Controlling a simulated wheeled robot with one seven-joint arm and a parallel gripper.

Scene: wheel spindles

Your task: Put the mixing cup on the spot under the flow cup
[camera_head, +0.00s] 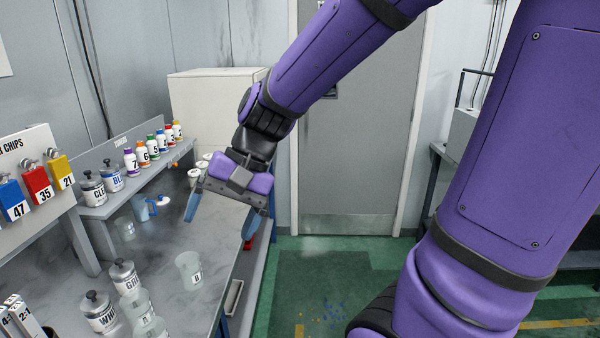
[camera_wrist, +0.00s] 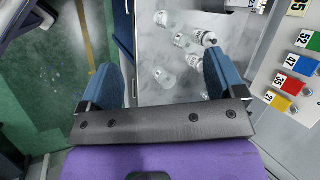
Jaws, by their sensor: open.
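My gripper (camera_head: 221,214) is open above the grey bench, its two blue fingers apart with nothing between them. The fingers also show in the wrist view (camera_wrist: 160,70). A translucent cup with dark lettering (camera_head: 189,270), likely the mixing cup, stands upright on the bench, below and nearer than my gripper. It seems to show in the wrist view as a pale cup (camera_wrist: 165,78) between the fingers' lines, apart from them. A small blue-handled item (camera_head: 142,208) near the back shelf may be the flow cup. I cannot make out the spot under it.
Lidded jars (camera_head: 124,276) and more translucent cups (camera_head: 137,305) crowd the bench's near left. A shelf (camera_head: 150,172) holds numbered bottles and jars. A chip board (camera_head: 30,185) stands at left. The bench surface (camera_head: 185,228) beneath my gripper is mostly clear.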

